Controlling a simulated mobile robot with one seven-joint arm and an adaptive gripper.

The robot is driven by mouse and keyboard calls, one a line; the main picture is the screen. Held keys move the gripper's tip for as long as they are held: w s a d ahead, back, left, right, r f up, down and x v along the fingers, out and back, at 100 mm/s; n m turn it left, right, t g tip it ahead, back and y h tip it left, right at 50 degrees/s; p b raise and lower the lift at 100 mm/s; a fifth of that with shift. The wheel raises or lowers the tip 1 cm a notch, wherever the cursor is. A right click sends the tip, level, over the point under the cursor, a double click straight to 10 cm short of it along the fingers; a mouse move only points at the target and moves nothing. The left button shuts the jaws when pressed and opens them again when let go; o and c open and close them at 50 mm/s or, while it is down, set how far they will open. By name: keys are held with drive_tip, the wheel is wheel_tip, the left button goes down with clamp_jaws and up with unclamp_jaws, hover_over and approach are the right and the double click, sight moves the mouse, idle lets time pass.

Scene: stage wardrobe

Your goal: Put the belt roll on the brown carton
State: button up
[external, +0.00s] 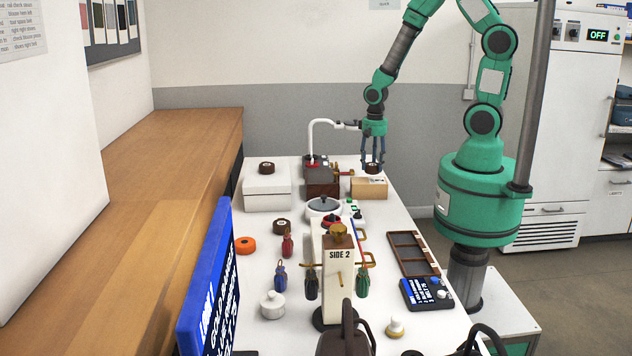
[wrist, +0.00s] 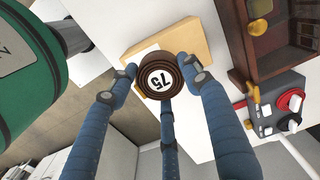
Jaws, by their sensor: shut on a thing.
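The belt roll, a dark brown coil with a white label reading 75 (wrist: 159,77), is between the blue fingers of my gripper (wrist: 165,85). In the external view the roll (external: 372,168) is at the fingertips of my gripper (external: 372,162), directly over the brown carton (external: 369,188). I cannot tell whether the roll touches the carton's top.
A dark brown wooden box (external: 322,190) stands just left of the carton. A white box (external: 267,193) with another dark roll (external: 267,167) on it stands further left. A white curved pipe (external: 311,135) rises behind.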

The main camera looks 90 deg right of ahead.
sight(370, 164)
drive_tip(key=shift+w+d, duration=0.25)
drive_tip(key=shift+w, duration=0.3)
drive_tip(key=shift+f, duration=0.1)
drive_tip(key=shift+f+b, duration=0.65)
drive_tip(key=shift+f, duration=1.05)
drive_tip(key=shift+f, duration=0.15)
drive_tip(key=o, duration=1.2)
